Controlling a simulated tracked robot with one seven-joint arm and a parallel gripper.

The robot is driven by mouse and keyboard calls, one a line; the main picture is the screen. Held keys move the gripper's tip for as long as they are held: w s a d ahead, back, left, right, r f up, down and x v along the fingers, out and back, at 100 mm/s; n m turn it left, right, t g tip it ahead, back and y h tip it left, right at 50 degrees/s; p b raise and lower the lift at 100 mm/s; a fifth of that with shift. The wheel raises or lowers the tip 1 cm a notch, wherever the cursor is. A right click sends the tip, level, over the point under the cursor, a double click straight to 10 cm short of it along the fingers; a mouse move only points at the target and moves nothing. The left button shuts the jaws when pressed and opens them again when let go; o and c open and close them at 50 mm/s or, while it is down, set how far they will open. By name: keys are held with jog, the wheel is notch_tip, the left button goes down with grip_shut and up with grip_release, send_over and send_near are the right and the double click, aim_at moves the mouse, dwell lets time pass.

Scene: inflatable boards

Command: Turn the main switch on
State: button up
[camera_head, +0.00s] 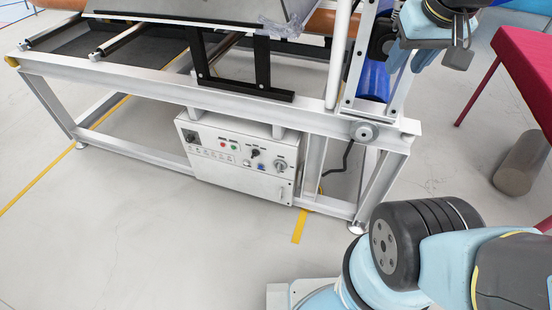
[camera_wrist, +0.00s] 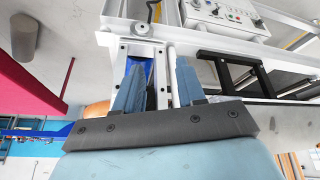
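The white control box (camera_head: 238,165) hangs under the near side of the machine frame in the head view. Its panel has a black switch (camera_head: 190,136) at upper left, small red and green buttons, a black knob (camera_head: 255,153) and a larger grey rotary knob (camera_head: 281,165) at right. I cannot read which is the main switch. The control box also shows, inverted, at the top of the wrist view (camera_wrist: 226,20). My gripper (camera_wrist: 159,75) is open and empty, with its two blue fingers apart. It is away from the box, near the frame's upright post.
The white machine frame (camera_head: 120,80) surrounds the box, with a round grey handwheel (camera_head: 364,131) to its right. A red table (camera_head: 525,75) and a grey cylinder (camera_head: 521,163) are at right. The floor in front of the box is clear.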

jog(key=w+a+f+n+g+h, duration=0.1)
jog(key=w+a+f+n+h, duration=0.25)
jog(key=w+f, duration=0.5)
jog(key=w+a+f+n+g+h, duration=0.1)
jog(key=w+a+f+n+h, duration=0.3)
jog(key=w+f, duration=0.45)
jog(key=w+a+f+n+g+h, duration=0.1)
jog(key=w+a+f+n+h, duration=0.35)
jog(key=f, duration=0.65)
jog(key=w+a+f+n+t, duration=0.1)
jog(key=a+f+n+t, duration=0.3)
jog(key=f, duration=0.6)
jog(key=w+a+f+n+t, duration=0.2)
jog(key=a+f+n+t, duration=0.15)
jog(key=a+f, duration=0.45)
jog(key=n+t+y, duration=0.6)
jog(key=n+t, duration=0.2)
jog(key=n, duration=0.4)
send_near(278, 168)
jog(key=x, duration=0.9)
jog(key=shift+s+r, duration=0.1)
jog(key=shift+c, duration=0.2)
